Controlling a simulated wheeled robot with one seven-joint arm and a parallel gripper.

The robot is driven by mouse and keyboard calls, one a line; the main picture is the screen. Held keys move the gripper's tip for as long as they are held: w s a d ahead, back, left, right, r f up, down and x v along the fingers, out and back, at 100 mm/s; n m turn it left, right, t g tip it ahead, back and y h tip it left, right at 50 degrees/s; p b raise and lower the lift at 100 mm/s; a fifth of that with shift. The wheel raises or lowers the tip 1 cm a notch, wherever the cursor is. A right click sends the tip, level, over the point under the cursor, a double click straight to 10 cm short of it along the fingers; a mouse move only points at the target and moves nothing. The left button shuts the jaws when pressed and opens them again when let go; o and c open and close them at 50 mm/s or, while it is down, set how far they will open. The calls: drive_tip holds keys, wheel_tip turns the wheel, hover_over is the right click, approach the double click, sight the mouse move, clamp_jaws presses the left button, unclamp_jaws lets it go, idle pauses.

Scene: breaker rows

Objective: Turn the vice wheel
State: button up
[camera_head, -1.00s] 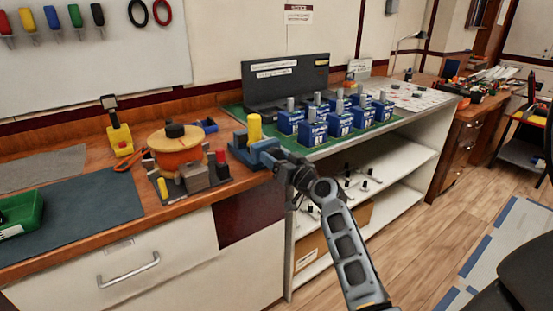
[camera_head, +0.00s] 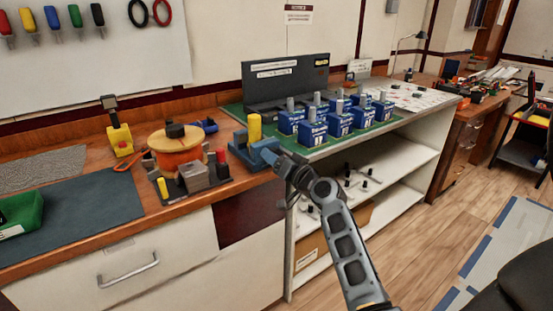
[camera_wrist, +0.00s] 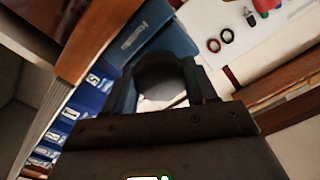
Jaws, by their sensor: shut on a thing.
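The blue vice (camera_head: 243,150) stands at the bench's right front corner, with a yellow cylinder (camera_head: 254,127) upright in it. Its blue body also shows in the wrist view (camera_wrist: 152,33). My gripper (camera_head: 283,165) is at the vice's front right end. In the wrist view my gripper (camera_wrist: 162,92) is shut on a dark rounded part, the vice wheel (camera_wrist: 160,66), between its two fingers. In the head view the wheel is mostly hidden by my gripper and wrist.
Several blue boxes with grey posts (camera_head: 340,121) stand on the green mat to the right. An orange spool (camera_head: 176,150) and a dark block holder (camera_head: 196,178) stand left of the vice. White shelves (camera_head: 390,180) are below.

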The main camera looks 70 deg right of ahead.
drive_tip(key=m+p, duration=0.1)
drive_tip(key=m, duration=0.5)
drive_tip(key=m+p, duration=0.2)
drive_tip(key=m, duration=0.4)
drive_tip(key=shift+f+m+p, duration=0.1)
drive_tip(key=shift+m+p, duration=0.2)
drive_tip(key=shift+m, duration=0.1)
idle(0.3)
drive_tip(key=o, duration=1)
drive_tip(key=shift+o, duration=0.2)
drive_tip(key=b+v, duration=0.1)
drive_tip(key=v, duration=0.7)
